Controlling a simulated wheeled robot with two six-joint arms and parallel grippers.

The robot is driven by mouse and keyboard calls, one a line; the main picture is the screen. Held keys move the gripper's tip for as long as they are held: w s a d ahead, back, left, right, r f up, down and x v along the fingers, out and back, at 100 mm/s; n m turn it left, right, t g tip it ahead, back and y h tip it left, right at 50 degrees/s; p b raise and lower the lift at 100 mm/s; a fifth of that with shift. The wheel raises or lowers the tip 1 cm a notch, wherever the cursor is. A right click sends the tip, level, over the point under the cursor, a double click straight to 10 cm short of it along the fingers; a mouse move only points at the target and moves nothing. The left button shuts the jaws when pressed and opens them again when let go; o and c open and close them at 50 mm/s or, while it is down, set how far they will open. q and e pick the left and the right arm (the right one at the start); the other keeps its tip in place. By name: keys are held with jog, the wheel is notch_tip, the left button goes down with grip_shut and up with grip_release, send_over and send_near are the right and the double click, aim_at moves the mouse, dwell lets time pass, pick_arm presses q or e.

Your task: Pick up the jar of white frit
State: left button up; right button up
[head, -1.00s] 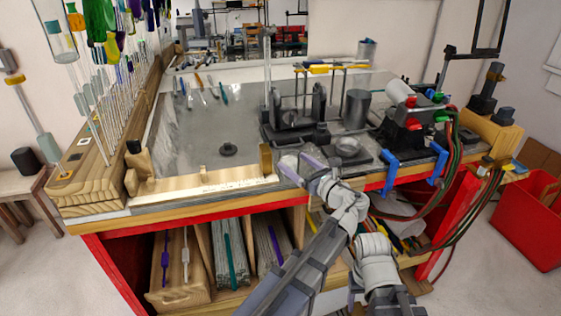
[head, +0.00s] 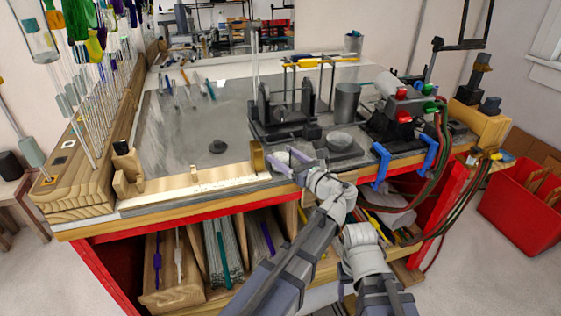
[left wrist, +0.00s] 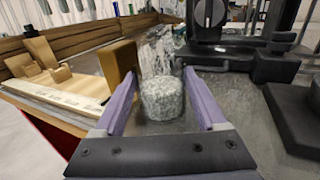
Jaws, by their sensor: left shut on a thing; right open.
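The jar of white frit (left wrist: 162,98) shows in the left wrist view as a short, clear cylinder full of speckled white grains. It stands upright between the two purple fingers of my left gripper (left wrist: 160,112), which is shut on it. In the head view my left gripper (head: 288,160) is at the bench's front edge, just right of a brass block (head: 257,157). The jar is hard to make out there. My right arm shows low in the head view, but its gripper is not visible.
A wooden ruled strip (head: 195,187) lies left of the brass block. A black-framed fixture (head: 285,115), a metal cylinder (head: 346,102) and a dish on a dark base (head: 340,142) stand behind and right. The grey bench top (head: 175,135) is mostly clear at left.

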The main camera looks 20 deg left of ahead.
pick_arm(q)
grip_shut()
